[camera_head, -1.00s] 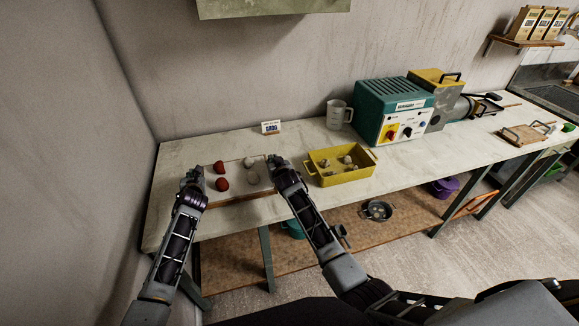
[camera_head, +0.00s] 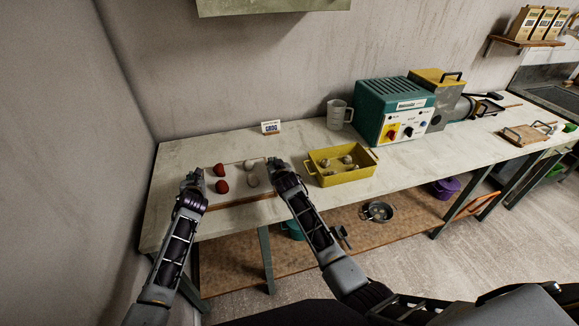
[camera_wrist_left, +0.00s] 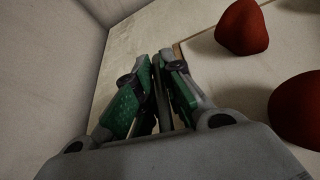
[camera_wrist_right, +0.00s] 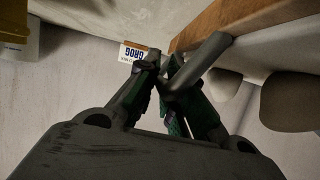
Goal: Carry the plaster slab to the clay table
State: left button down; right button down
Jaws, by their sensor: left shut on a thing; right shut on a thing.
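The plaster slab (camera_head: 237,184) is a pale board with a brown wooden edge, at the left end of the workbench. Two red lumps (camera_head: 221,178) and two pale lumps (camera_head: 251,171) rest on it. My left gripper (camera_head: 192,180) is at its left side, shut on a bar-like handle; the fingers also show in the left wrist view (camera_wrist_left: 160,68). My right gripper (camera_head: 277,166) is at its right side, shut on a grey handle (camera_wrist_right: 205,58) beside the wooden edge. I cannot tell whether the slab touches the bench. Which table is the clay table is not clear.
The bench (camera_head: 300,143) also carries a GROG card (camera_head: 271,127), a clear jug (camera_head: 339,115), a yellow tub (camera_head: 340,177) close right of my right gripper, and a teal machine (camera_head: 394,111). A wall closes off the left. The floor at right is open.

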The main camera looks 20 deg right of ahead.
pick_arm(q)
jog(key=shift+d+r, duration=0.1)
pick_arm(e)
jog(key=shift+a+r, duration=0.1)
pick_arm(q)
jog(key=c, duration=1.9)
grip_release()
jog(key=shift+f, duration=0.2)
pick_arm(e)
jog(key=c, duration=1.9)
grip_release()
jog(key=shift+f, duration=0.2)
pick_arm(q)
jog(key=o, duration=0.4)
jog(key=shift+s+r, duration=0.1)
jog(key=shift+r, duration=0.05)
pick_arm(e)
jog(key=o, duration=0.4)
jog(key=shift+s+r, duration=0.1)
jog(key=shift+r, duration=0.05)
pick_arm(q)
jog(key=shift+v, duration=3.7)
pick_arm(e)
jog(key=shift+s, duration=0.2)
